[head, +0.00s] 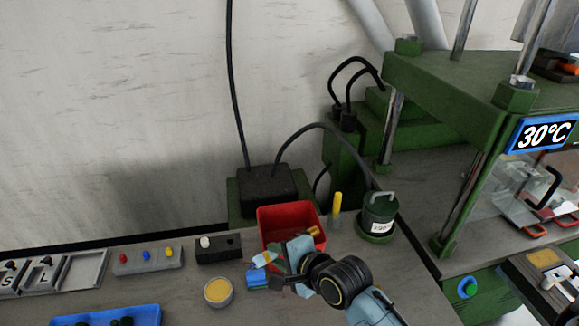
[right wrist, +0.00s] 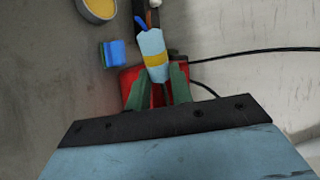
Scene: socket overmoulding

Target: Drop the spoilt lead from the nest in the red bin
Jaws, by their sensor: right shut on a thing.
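The red bin (head: 290,215) stands at the back of the bench against the wall side, with an orange piece (head: 314,231) showing inside it. My right gripper (head: 281,268) is at the bin's front left and covers part of it. It is shut on a light blue piece with a yellow band, the lead (head: 262,259), which sticks out to the left. In the right wrist view the lead (right wrist: 152,48) lies between the green fingertips (right wrist: 158,88), with the red bin (right wrist: 130,77) behind them, partly hidden. The nest cannot be made out. My left gripper is not in view.
A blue block (head: 257,278) and a round tin with yellow contents (head: 218,291) sit left of the gripper. A black block with a white knob (head: 219,247) stands left of the bin. A yellow-handled tool (head: 337,204) and a green canister (head: 377,215) stand right. The green press (head: 455,85) is farther right.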

